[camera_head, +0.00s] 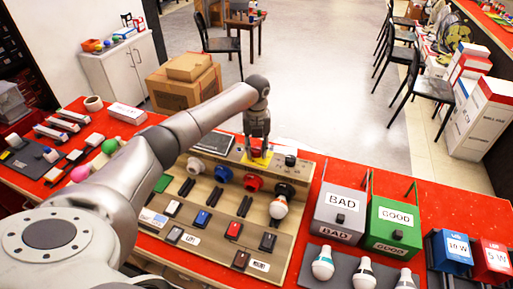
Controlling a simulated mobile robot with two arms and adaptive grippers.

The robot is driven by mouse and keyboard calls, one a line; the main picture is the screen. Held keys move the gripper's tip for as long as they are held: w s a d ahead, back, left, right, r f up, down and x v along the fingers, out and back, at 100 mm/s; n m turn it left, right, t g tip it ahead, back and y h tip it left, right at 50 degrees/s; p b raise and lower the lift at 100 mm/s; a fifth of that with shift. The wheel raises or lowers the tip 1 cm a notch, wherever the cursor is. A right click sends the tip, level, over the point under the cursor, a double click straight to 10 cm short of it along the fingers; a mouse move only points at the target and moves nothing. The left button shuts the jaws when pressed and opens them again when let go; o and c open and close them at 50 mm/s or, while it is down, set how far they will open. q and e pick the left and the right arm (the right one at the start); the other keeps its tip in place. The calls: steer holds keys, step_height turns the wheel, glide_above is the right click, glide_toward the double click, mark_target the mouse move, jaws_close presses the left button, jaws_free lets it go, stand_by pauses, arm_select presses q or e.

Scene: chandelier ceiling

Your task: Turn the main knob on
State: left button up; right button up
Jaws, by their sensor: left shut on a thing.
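A wooden test panel (217,225) lies on the red table, with a yellow plate (245,161) at its far edge. My left arm reaches across from the lower left, and my left gripper (257,153) points down at the yellow plate. It is shut on the main knob, which its fingers mostly hide; I cannot tell which way the knob is turned. My right gripper is not in view.
The panel carries several round sockets, one with a bulb (279,208), and rows of switches. A grey BAD box (339,212) and a green GOOD box (394,226) stand to the right. Loose bulbs (323,264) lie in front of them.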

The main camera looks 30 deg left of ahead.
arm_select(q)
steer(key=shift+c, duration=0.7)
